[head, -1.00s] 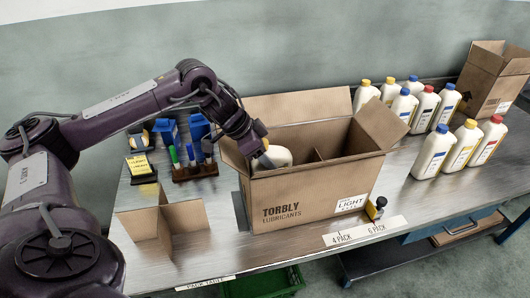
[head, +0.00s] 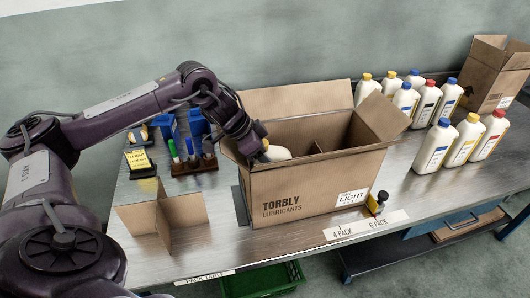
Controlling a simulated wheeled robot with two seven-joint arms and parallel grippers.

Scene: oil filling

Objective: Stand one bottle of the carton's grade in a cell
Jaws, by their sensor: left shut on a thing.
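The open carton (head: 289,204) stands on the steel table, marked TORBLY LUBRICANTS, with a label (head: 352,198) that reads LIGHT. A divider (head: 314,147) shows inside it. My left gripper (head: 258,156) reaches over the carton's left end and is shut on a white bottle (head: 278,153). The bottle is partly below the carton's rim; its lower part and label are hidden. Several white bottles with yellow, blue and red caps stand right of the carton, among them a blue-capped bottle (head: 434,148), a yellow-capped bottle (head: 463,143) and a red-capped bottle (head: 489,138). My right gripper is out of view.
A cardboard divider piece (head: 180,213) stands at the front left. A pen rack (head: 194,166) and a yellow-black block (head: 139,162) are behind it. Another open carton (head: 492,80) stands far right.

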